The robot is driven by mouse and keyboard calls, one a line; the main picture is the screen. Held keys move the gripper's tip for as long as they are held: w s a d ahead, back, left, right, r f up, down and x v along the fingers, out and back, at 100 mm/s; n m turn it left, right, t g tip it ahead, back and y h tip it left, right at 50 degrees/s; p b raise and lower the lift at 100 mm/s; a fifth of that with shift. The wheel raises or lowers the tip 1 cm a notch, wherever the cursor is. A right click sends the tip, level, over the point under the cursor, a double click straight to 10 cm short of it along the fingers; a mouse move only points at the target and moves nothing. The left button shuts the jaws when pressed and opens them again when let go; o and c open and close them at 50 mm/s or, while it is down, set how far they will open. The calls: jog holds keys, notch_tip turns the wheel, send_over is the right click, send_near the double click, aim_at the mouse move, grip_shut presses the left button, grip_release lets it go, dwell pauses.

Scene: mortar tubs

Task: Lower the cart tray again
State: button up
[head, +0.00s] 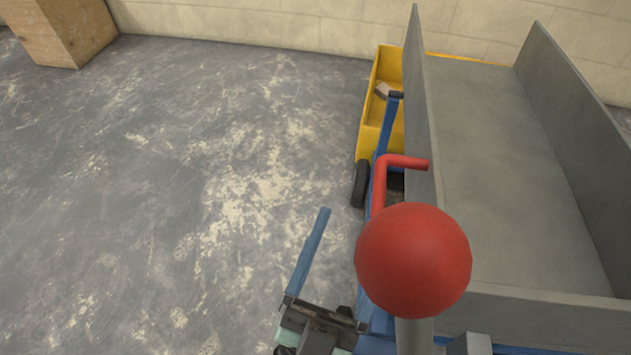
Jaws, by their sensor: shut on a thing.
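The cart's grey tray (510,150) fills the right of the head view, with upright side walls and a low near wall. I cannot tell from this view how far it is tilted. A red ball knob (413,260) on a grey stem stands at its near left corner. A red bent handle (386,172) is beside the left wall. My dark gripper (322,322) is at the bottom, left of the knob and apart from it.
A yellow tub (369,118) stands behind the handle, left of the tray. A dark wheel (360,184) and a blue upright (387,135) are beside it. A wooden block (66,30) stands far left by the pale wall (240,22). The floor at left is clear.

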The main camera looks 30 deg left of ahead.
jog(key=a+f+b+v, duration=0.1)
jog(key=b+v, duration=0.3)
jog(key=v, duration=0.6)
jog(key=shift+w+d+f, duration=0.15)
jog(key=shift+w+f, duration=0.05)
jog(key=shift+w, duration=0.1)
jog(key=shift+p, duration=0.4)
dwell(0.6)
